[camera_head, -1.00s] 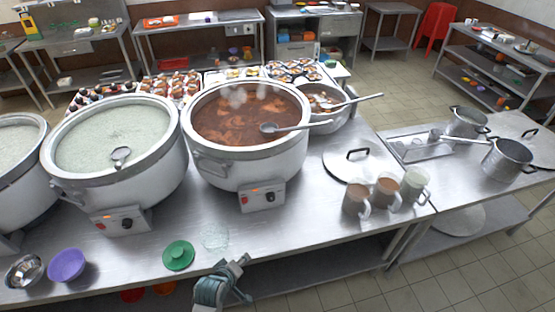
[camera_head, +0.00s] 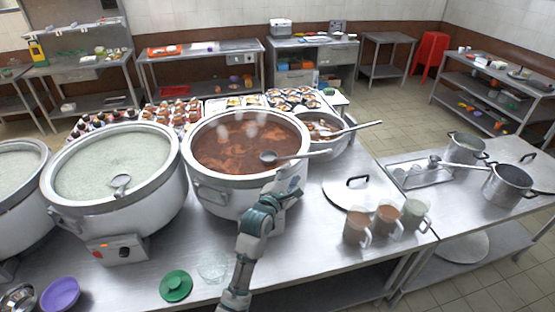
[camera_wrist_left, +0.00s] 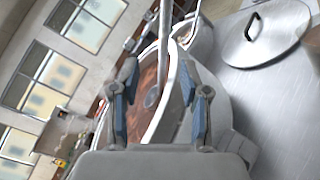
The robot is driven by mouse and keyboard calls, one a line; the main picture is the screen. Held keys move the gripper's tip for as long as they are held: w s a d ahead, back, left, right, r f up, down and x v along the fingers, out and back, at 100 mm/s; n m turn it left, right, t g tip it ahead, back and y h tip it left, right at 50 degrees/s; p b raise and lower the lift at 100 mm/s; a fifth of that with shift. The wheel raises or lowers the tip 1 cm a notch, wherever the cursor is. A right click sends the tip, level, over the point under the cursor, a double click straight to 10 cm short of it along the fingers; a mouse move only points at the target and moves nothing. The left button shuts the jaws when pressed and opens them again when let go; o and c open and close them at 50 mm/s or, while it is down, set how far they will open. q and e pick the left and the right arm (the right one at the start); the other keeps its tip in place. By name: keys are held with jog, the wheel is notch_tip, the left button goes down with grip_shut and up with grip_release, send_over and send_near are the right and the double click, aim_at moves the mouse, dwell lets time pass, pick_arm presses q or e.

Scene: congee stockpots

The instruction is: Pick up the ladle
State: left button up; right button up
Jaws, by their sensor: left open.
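A metal ladle (camera_head: 300,156) lies in the large pot of red-brown soup (camera_head: 232,143), its bowl in the soup and its handle sticking out over the right rim. My left gripper (camera_head: 288,178) is open just in front of and below that handle, at the pot's right side. In the left wrist view the ladle handle (camera_wrist_left: 165,28) runs down from the top, ahead of the gap between my open fingers (camera_wrist_left: 163,95). The fingers appear apart from the handle. My right gripper is not in view.
A pot of pale congee (camera_head: 118,160) holding another ladle (camera_head: 121,182) stands at left. A smaller pot behind has a third ladle (camera_head: 355,128). A lid (camera_head: 360,188) and three mugs (camera_head: 388,219) sit to the right. A green lid (camera_head: 175,286) lies near the front edge.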

aim_at(305, 156)
pick_arm(q)
jog(key=x, duration=0.6)
jog(key=shift+d+f+p+x, duration=0.15)
jog(key=shift+x, duration=1.35)
jog(key=shift+d+f+p+x, duration=0.15)
jog(key=shift+d+f+x, duration=0.05)
jog(key=shift+x, duration=1.3)
jog(key=shift+s, duration=0.15)
grip_shut()
